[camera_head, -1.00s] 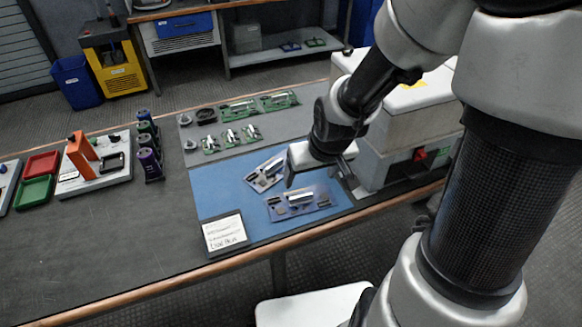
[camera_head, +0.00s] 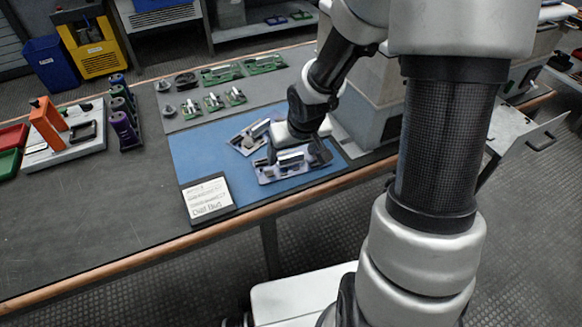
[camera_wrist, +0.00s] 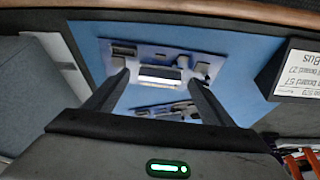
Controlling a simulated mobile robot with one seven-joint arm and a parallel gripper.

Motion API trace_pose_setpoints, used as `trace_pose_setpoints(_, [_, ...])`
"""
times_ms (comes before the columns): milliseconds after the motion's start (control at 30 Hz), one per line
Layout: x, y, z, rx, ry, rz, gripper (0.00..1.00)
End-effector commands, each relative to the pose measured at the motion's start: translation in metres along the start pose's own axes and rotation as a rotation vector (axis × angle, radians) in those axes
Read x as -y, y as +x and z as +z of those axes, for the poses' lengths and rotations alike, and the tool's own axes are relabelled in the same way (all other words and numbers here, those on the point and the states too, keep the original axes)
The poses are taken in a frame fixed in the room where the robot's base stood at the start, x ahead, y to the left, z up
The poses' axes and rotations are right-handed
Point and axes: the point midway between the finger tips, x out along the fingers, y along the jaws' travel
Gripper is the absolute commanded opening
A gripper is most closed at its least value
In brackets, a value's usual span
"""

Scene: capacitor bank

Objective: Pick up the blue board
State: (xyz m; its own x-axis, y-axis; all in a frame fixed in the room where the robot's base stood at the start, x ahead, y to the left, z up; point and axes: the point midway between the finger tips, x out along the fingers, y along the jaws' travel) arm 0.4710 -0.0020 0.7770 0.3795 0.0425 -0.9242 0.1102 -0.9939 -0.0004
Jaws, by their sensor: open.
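Two blue boards with silver parts lie on the blue mat (camera_head: 190,152). The nearer blue board (camera_head: 268,176) is partly hidden by my gripper in the head view. In the wrist view this nearer board (camera_wrist: 202,57) lies ahead of and between my fingertips. The farther blue board (camera_head: 243,141) lies tilted behind it, and in the wrist view it shows between the fingers (camera_wrist: 165,109). My gripper (camera_head: 292,147) is open, low over the nearer board, with its fingers (camera_wrist: 160,78) spread to either side of the board's silver block. I cannot tell whether they touch the board.
A sign (camera_head: 208,198) stands at the mat's front left corner. Several green boards (camera_head: 222,73) lie on the grey mat behind. Purple and green cylinders (camera_head: 122,118) stand left. A grey machine (camera_head: 368,100) stands close to the right.

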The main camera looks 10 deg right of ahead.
Motion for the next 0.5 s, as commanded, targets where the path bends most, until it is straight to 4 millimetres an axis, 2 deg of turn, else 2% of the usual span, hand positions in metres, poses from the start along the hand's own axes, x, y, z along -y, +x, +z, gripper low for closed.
trace_pose_setpoints(33, [0.0005,0.0067,0.0009,0.0,-0.001,0.0,0.77])
trace_pose_setpoints(267, [-0.0001,0.0056,-0.0004,-0.001,0.0,0.001,0.75])
trace_pose_setpoints(500, [-0.0001,0.0056,-0.0003,-0.001,0.0,0.0,0.34])
